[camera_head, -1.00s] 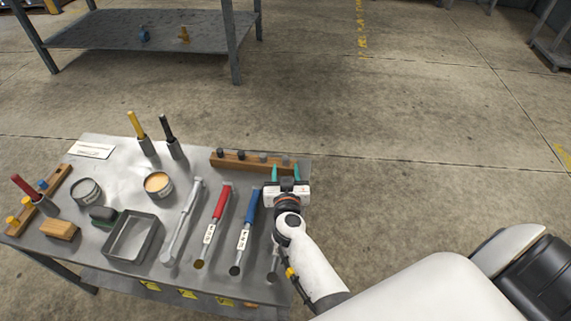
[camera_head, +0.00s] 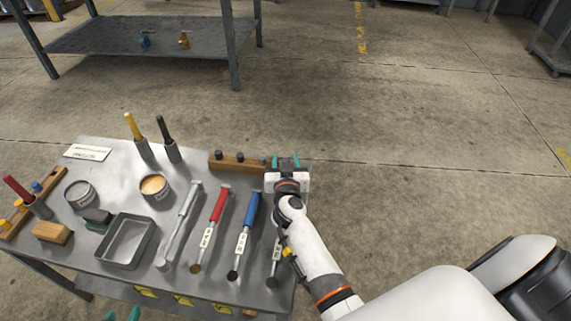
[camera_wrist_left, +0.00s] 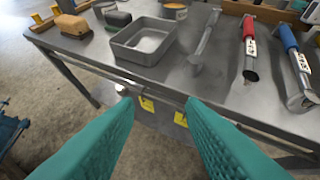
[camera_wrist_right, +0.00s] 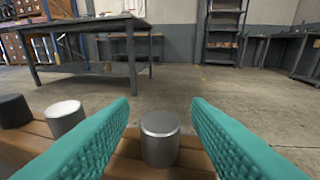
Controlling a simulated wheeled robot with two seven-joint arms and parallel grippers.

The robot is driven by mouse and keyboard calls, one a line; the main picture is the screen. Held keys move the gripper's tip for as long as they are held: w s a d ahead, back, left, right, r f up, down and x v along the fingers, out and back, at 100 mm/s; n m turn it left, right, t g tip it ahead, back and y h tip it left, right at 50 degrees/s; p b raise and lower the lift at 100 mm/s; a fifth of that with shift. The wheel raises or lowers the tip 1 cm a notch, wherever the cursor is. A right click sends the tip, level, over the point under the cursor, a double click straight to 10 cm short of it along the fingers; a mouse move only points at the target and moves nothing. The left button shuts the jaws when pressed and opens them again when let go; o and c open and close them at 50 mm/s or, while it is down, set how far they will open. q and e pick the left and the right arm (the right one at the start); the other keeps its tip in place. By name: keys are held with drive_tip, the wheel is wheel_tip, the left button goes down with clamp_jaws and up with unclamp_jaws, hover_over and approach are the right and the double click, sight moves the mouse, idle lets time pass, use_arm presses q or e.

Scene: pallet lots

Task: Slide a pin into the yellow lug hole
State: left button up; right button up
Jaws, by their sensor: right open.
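A wooden block (camera_head: 228,166) with several upright pins lies at the back right of the metal table. The right wrist view shows a silver pin (camera_wrist_right: 160,138) standing in the block between my right fingers, apart from both. My right gripper (camera_head: 286,162) is open over the block's right end. Another silver pin (camera_wrist_right: 65,117) and a black pin (camera_wrist_right: 12,110) stand to the left. My left gripper (camera_wrist_left: 160,105) is open and empty in front of the table's front edge; its tips barely show in the head view (camera_head: 122,315). A small yellow object (camera_head: 184,41), perhaps the lug, stands on a far shelf; its hole is too small to see.
A blue object (camera_head: 144,40) stands beside the yellow one on the far shelf (camera_head: 100,30). The table holds red-handled (camera_head: 213,218) and blue-handled (camera_head: 246,218) tools, a grey tray (camera_head: 126,261) and tins. Open floor lies between table and shelf.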

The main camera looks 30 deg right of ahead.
clamp_jaws()
drive_tip(key=shift+r, duration=0.1)
